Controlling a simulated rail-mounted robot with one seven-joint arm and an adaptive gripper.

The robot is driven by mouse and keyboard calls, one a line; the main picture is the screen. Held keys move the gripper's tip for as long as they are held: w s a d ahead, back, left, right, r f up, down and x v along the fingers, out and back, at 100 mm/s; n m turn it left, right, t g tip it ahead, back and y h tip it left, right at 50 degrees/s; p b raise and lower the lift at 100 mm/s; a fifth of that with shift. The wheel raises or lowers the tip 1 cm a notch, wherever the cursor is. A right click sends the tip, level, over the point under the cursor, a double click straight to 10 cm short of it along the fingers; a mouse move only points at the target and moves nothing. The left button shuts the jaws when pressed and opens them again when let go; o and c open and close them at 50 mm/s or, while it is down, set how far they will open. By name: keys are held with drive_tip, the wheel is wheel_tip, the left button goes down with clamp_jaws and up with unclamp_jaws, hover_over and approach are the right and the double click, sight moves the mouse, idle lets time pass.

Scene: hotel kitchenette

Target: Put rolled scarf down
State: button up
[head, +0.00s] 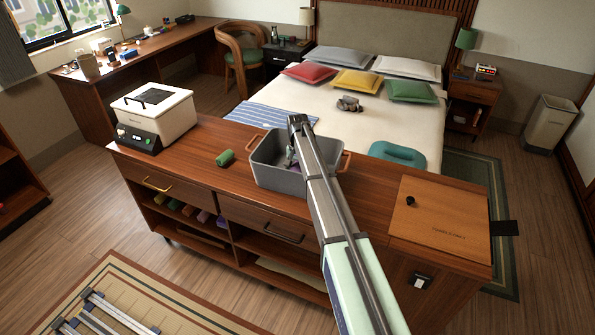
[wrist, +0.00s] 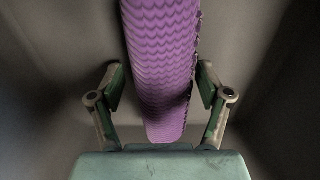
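The rolled scarf (wrist: 162,60) is purple with a wavy pattern. In the head view my gripper (head: 292,163) reaches down into a grey bin (head: 282,181) with copper-coloured handles on the wooden counter. My arm hides much of the bin's inside and most of the scarf. Whether the scarf touches the bin floor cannot be told.
A white appliance (head: 155,112) stands further left. A wooden board with a black knob (head: 440,218) is at the right. Several coloured rolls (head: 188,210) lie on a shelf below.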

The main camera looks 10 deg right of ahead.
sight(298, 166)
drive_tip(key=shift+r, duration=0.1)
wheel_tip(298, 166, up, 12)
drive_tip(key=b, duration=0.3)
drive_tip(key=shift+b, duration=0.3)
